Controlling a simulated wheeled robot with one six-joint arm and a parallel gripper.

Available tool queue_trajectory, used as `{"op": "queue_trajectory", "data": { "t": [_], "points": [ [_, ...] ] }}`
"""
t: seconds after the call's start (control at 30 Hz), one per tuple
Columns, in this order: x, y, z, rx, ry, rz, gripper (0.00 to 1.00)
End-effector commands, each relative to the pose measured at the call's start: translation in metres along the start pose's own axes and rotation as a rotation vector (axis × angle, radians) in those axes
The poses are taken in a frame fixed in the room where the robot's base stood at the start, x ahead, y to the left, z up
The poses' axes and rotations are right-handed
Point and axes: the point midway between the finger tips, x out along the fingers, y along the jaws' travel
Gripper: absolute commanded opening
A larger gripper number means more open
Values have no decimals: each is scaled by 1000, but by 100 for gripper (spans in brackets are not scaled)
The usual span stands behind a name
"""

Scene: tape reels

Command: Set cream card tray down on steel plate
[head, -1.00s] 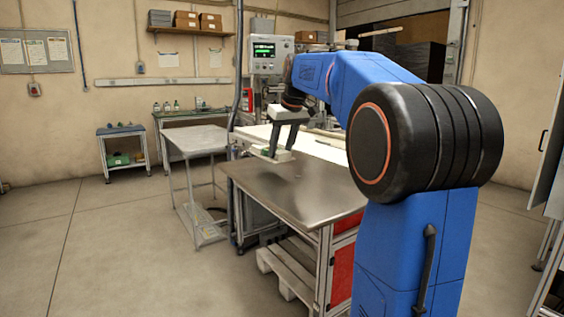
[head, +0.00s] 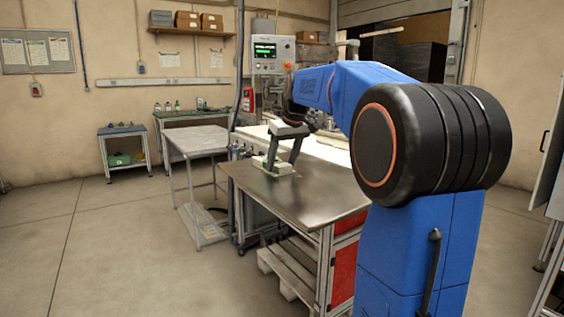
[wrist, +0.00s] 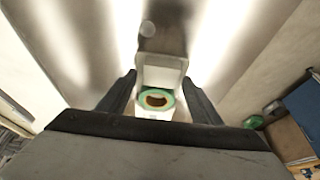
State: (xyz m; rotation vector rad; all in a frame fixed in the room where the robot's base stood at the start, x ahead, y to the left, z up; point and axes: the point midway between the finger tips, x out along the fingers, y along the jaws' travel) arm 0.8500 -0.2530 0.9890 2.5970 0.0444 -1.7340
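The cream card tray (head: 284,171) is at the far-left part of the steel plate (head: 310,200) in the head view. It is on the plate or just above it; I cannot tell a gap. My gripper (head: 281,164) points down with a finger on either side of the tray. In the wrist view the tray (wrist: 160,62) sits between the fingertips of my gripper (wrist: 160,77), which look closed on its sides.
A grey side table (head: 198,140) stands left of the plate's bench. A pale surface (head: 318,148) lies behind the plate. A control box (head: 272,54) with a green screen stands at the back. The plate's front and right parts are clear.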

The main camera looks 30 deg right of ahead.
Motion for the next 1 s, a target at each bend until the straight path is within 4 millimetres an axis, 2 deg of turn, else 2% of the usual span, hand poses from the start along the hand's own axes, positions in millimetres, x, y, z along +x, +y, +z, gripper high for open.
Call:
{"op": "queue_trajectory", "data": {
  "t": [0.17, 0.27, 0.37, 0.7, 0.83, 1.0],
  "points": [
    [-2, 0, -1, 0, 1, 0, 59],
    [-10, 0, -1, 0, 1, 1, 59],
    [-24, 0, -1, 0, 2, 1, 59],
    [-89, 0, -2, 0, 3, 1, 59],
    [-107, 0, -1, 0, 2, 1, 59],
    [-120, 0, -1, 0, 1, 0, 59]
  ]
}}
